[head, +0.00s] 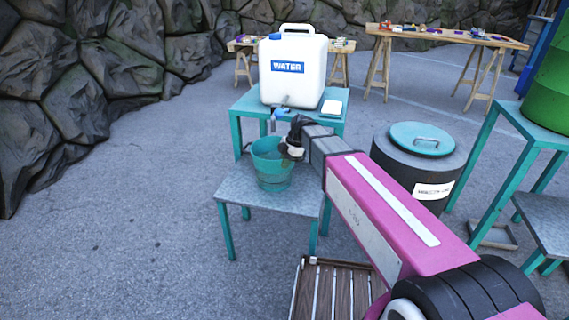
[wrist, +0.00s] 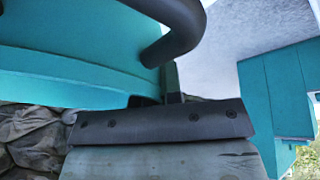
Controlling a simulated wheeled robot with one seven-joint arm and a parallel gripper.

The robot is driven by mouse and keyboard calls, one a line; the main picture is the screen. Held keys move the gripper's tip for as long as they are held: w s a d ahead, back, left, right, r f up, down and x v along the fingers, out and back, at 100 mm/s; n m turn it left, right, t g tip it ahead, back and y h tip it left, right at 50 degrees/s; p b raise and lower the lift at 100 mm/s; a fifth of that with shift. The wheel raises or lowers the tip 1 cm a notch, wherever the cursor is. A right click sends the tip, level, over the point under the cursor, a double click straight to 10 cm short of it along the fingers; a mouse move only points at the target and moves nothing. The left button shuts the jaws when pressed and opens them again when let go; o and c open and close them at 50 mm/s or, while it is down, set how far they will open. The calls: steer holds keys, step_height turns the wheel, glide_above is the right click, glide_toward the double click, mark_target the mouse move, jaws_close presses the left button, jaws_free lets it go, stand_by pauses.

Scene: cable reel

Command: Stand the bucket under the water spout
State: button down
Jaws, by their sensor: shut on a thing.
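The teal bucket (head: 270,168) is upright at the grey top of a low teal-legged bench (head: 300,202). I cannot tell if its base touches the bench. My gripper (head: 293,146) is shut on the bucket's right rim side; the exact grip is partly hidden. In the wrist view the bucket's teal wall (wrist: 70,45) fills the upper left, close to the jaws. The white water container (head: 293,68) stands on a higher teal table (head: 247,101). Its spout (head: 283,102) with a blue part points down at the front edge, behind and slightly right of the bucket.
A dark bin with a teal lid (head: 422,137) stands right of my arm. A white block (head: 332,107) sits beside the container. A green drum (head: 552,90) is at far right. Open ground lies left.

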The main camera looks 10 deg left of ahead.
steer(key=c, duration=1.7)
jaws_free()
steer(key=shift+f, duration=0.1)
steer(key=o, duration=0.4)
steer(key=v, duration=1.2)
steer(key=s+d+f+m+h, duration=0.1)
steer(key=s+d+f+m, duration=0.3)
steer(key=d+f+m, duration=0.2)
steer(key=s+d+f+m+t+h, duration=0.1)
steer(key=s+d+f+m, duration=0.3)
steer(key=d+f+m, duration=0.3)
steer(key=s+d+f+m+t+h, duration=0.1)
steer(key=s+d+f+m, duration=0.4)
steer(key=d+m, duration=0.8)
steer(key=shift+d+f+h, duration=0.2)
steer(key=shift+d+f, duration=0.1)
steer(key=shift+d, duration=0.7)
steer(key=shift+d+f+h, duration=0.2)
steer(key=shift+d+f, duration=0.05)
steer(key=shift+d, duration=0.7)
steer(key=shift+d+f+h, duration=0.2)
steer(key=shift+d+f, duration=0.1)
steer(key=shift+d, duration=0.7)
